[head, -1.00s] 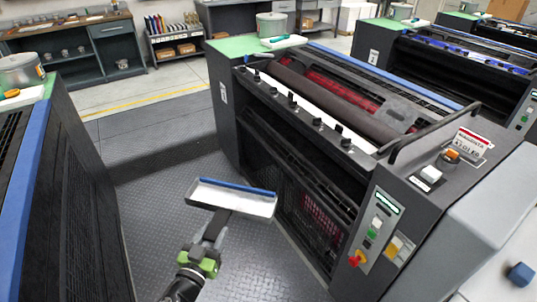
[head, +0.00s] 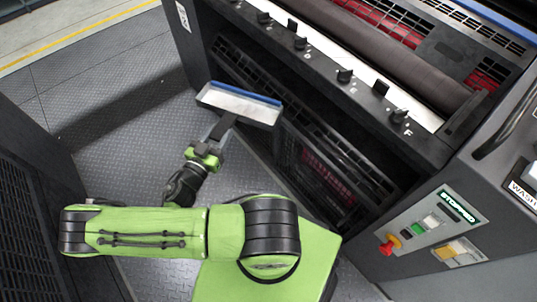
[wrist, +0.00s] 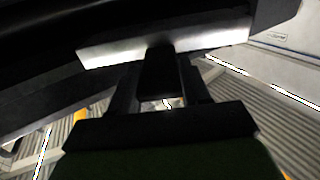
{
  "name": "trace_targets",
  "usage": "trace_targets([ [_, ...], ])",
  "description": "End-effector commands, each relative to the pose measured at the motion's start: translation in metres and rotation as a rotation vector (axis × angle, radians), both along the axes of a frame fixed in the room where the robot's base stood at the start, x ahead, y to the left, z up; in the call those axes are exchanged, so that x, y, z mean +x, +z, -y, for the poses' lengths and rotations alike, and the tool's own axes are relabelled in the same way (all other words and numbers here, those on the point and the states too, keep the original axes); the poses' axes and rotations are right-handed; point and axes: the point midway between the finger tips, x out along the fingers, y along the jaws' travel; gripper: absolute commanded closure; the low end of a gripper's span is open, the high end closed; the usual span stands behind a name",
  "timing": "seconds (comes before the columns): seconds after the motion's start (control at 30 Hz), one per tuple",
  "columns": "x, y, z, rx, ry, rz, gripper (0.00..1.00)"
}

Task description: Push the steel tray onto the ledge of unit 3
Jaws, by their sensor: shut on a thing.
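The steel tray (head: 238,106) is shallow and silvery, with a blue strip along its far long edge. My gripper (head: 220,131) is shut on the tray's dark handle and holds it up in front of the ink unit (head: 335,125). In the wrist view the handle (wrist: 158,75) sits between my fingers and the tray's pale near edge (wrist: 110,52) runs beyond them. The unit's front has a long dark recess below its row of knobs. I cannot tell whether the tray touches the unit, and I see no unit number.
A panel with a red knob (head: 390,244) and buttons is on the unit's right end. Another dark machine (head: 35,215) stands close at the left. The patterned metal floor (head: 130,140) between them is clear.

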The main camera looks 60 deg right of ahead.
Motion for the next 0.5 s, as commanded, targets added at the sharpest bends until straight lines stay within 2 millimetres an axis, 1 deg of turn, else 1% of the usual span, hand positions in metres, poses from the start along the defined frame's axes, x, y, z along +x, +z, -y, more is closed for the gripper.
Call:
trace_targets([
  [0.03, -0.025, -0.026, 0.022, -0.003, -0.085, -0.006, 0.96],
  [0.07, -0.040, -0.035, 0.033, -0.003, -0.132, -0.007, 0.96],
  [0.1, -0.060, -0.047, 0.045, -0.003, -0.193, -0.006, 0.96],
  [0.2, -0.105, -0.070, 0.068, -0.002, -0.326, -0.006, 0.96],
  [0.3, -0.139, -0.085, 0.080, -0.004, -0.420, -0.005, 0.96],
  [0.4, -0.157, -0.091, 0.084, -0.004, -0.469, -0.003, 0.96],
  [0.5, -0.163, -0.091, 0.087, -0.004, -0.483, -0.002, 0.96],
])
